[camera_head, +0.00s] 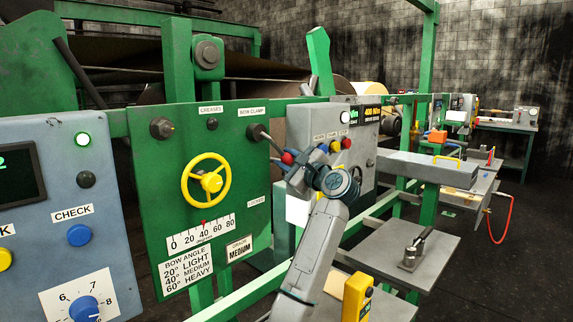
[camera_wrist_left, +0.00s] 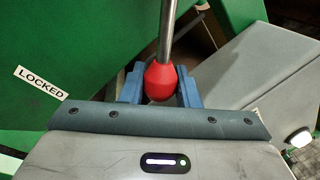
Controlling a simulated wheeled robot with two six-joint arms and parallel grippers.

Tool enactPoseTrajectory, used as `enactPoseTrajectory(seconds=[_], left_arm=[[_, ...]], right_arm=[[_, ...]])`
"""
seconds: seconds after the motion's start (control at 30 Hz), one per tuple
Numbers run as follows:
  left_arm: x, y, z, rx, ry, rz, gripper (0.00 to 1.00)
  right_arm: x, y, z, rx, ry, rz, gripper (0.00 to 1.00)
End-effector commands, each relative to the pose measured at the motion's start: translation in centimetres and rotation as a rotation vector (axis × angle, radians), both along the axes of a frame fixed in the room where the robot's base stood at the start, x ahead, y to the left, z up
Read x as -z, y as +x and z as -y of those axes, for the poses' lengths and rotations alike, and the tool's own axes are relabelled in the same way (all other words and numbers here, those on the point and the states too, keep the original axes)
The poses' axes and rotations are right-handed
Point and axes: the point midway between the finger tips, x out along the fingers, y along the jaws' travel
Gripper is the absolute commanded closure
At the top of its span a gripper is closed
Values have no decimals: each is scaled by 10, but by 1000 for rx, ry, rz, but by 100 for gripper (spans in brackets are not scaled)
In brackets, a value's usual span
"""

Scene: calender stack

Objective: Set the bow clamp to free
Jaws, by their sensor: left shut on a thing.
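The bow clamp lever (camera_head: 268,141) sticks out from its pivot under the "BOW CLAMP" label (camera_head: 252,112) on the green panel. It slants down to the right and ends in a red knob (camera_head: 287,158). My left gripper (camera_head: 292,163) is at this knob. In the left wrist view, its blue fingers (camera_wrist_left: 160,88) are shut on the red knob (camera_wrist_left: 159,80), one on each side, and the metal rod runs upward from it. A "LOCKED" label (camera_wrist_left: 40,82) is on the panel to the left there. My right gripper is not in view.
A yellow handwheel (camera_head: 207,181) and an angle scale (camera_head: 202,234) are left of the lever. A grey control box (camera_head: 352,170) with coloured buttons stands close behind my gripper. Grey shelves (camera_head: 418,250) jut out at the right. Open floor lies at the far right.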

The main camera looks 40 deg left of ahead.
Motion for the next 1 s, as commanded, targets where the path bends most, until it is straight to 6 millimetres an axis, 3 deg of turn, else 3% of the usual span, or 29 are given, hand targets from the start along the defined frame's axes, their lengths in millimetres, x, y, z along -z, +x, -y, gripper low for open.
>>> enactPoseTrajectory(seconds=[0.4, 0.43, 0.53, 0.9, 1.0], left_arm=[[-2, 0, 0, 2, 1, 7, 100], [-3, 0, 0, 2, 1, 7, 68], [-2, 0, 0, 2, 1, 6, 51], [1, -1, 9, 3, -1, 4, 51], [4, -4, 24, 5, -1, 6, 51]], right_arm=[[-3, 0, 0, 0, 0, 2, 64], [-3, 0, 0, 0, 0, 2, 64], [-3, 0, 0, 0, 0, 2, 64], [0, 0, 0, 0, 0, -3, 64], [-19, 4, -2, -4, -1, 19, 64]])
